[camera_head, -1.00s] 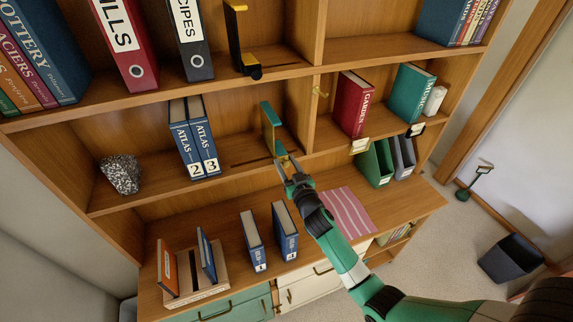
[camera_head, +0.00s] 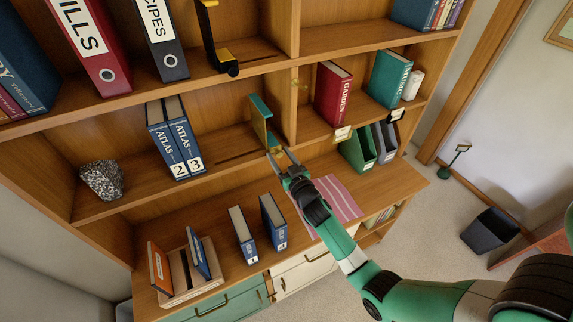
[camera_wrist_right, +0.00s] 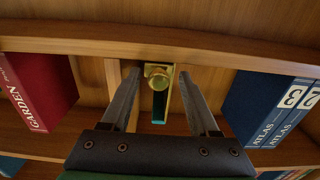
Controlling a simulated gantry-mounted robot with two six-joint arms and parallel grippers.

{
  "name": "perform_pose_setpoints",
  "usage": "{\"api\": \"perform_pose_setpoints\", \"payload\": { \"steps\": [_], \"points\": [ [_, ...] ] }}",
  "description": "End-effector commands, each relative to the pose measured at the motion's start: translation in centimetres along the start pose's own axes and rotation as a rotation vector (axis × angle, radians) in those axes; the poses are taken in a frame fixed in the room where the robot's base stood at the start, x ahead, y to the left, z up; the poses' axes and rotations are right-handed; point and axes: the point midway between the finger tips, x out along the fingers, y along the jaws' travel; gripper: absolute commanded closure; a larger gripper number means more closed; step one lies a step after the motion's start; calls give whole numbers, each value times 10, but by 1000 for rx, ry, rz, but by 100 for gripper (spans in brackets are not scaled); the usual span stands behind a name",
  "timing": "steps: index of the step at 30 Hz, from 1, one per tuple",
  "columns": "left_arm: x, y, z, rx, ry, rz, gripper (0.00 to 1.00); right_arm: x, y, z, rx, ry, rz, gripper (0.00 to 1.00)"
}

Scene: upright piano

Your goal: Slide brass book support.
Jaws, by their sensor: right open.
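The brass book support (camera_head: 262,112) stands upright on the middle shelf, left of the central divider. It has a teal panel and a brass front with a round knob (camera_wrist_right: 158,79). My right gripper (camera_head: 281,157) is open in front of it. In the right wrist view its two fingers lie on either side of the knob, with gaps showing on both sides. How deep the knob sits between the fingertips is unclear. My left gripper does not show.
Blue atlas volumes (camera_head: 172,138) stand left of the support, with a dark slot (camera_head: 238,156) in the shelf between. A speckled rock (camera_head: 102,180) sits farther left. The red garden book (camera_head: 332,95) is right of the divider. More blue books (camera_head: 242,236) stand on the desk below.

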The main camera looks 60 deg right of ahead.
Motion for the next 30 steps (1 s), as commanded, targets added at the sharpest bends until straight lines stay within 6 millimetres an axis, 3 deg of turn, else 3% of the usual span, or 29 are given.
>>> {"api": "perform_pose_setpoints", "payload": {
  "steps": [9,13,18,30],
  "points": [
    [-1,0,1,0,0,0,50,-73,-1,2,0,-1,-2,39],
    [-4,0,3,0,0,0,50,-95,-1,2,0,-1,-2,39],
    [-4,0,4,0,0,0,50,-106,0,0,0,0,-1,39],
    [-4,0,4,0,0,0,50,-106,0,-1,1,0,-1,39]
  ]
}}
